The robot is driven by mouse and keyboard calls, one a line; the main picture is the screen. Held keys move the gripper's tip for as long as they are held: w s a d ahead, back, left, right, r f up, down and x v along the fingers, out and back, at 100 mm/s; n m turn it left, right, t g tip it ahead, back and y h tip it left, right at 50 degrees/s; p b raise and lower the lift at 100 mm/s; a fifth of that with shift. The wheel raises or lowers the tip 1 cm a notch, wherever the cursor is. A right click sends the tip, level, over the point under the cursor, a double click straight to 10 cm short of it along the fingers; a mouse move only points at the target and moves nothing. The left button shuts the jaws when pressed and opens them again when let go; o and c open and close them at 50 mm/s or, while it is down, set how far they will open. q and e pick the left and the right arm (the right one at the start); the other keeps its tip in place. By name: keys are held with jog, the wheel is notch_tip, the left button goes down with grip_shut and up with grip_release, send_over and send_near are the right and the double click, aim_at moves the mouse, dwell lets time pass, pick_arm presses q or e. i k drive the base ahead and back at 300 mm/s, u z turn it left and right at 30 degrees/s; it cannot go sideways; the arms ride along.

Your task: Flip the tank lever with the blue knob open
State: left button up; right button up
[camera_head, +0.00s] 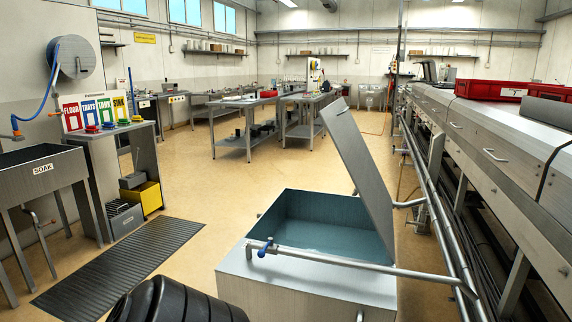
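The tank (288,285) is a steel box at the bottom centre, with its lid (362,165) raised on the right side. Liquid shows inside. A steel pipe (350,262) runs across the tank's near edge. Near the pipe's left end is a small lever with a blue knob (266,246), tilted upward. I cannot tell from its angle whether it is open or shut. Neither of my grippers is in view, and nothing touches the lever.
A soak sink (42,168) and a cabinet with coloured signs (95,108) stand at the left. A dark floor mat (120,268) lies left of the tank. A long steel machine (490,130) lines the right. A black ribbed shape at the bottom edge is unclear.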

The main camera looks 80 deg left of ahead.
aim_at(261, 253)
jog(key=u, duration=1.9)
jog(key=i, duration=1.65)
jog(key=u, duration=1.2)
jog(key=k, duration=0.5)
jog(key=z, duration=0.5)
jog(key=i, duration=0.4)
jog(key=z, duration=0.5)
